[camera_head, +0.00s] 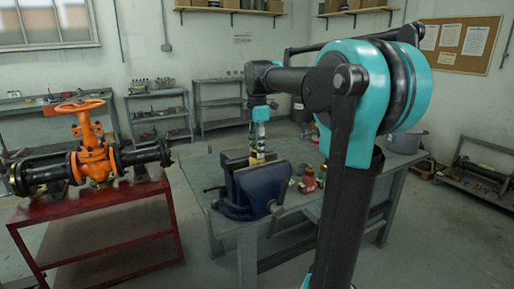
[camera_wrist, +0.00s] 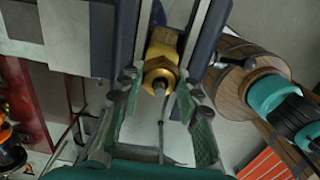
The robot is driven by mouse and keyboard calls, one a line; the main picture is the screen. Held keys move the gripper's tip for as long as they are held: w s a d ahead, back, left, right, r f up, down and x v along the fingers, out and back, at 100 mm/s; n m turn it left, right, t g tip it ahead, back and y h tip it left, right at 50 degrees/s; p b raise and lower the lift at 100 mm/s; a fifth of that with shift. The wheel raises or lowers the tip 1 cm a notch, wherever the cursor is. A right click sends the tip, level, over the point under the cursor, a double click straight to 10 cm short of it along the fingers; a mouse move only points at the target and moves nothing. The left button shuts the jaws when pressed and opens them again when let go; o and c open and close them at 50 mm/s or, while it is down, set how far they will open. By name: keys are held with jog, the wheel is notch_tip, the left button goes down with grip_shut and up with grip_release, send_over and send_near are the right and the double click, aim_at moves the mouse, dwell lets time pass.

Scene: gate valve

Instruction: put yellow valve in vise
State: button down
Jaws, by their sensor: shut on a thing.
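The yellow valve (camera_wrist: 161,58) is a brass-coloured fitting with a hexagonal end and a small stem, seen end-on in the wrist view. It sits between the two upright jaws of the blue vise (camera_wrist: 207,32). In the head view the vise (camera_head: 246,190) stands on the near left part of the workbench, and the valve (camera_head: 257,158) shows as a small yellow spot at its jaws. My gripper (camera_wrist: 160,86) points down at the vise, its green-padded fingers on either side of the valve, shut on it. The finger contact is partly hidden.
The grey workbench (camera_head: 222,213) carries a red-and-brass fitting (camera_head: 309,181) and other small parts right of the vise. A large orange gate valve (camera_head: 94,155) on black pipe rests on a red stand (camera_head: 110,207) at left. Shelves line the back wall.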

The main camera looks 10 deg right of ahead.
jog(key=c, duration=1)
grip_release()
jog(key=shift+r, duration=0.1)
jog(key=shift+r, duration=3.45)
jog(key=shift+s, duration=0.15)
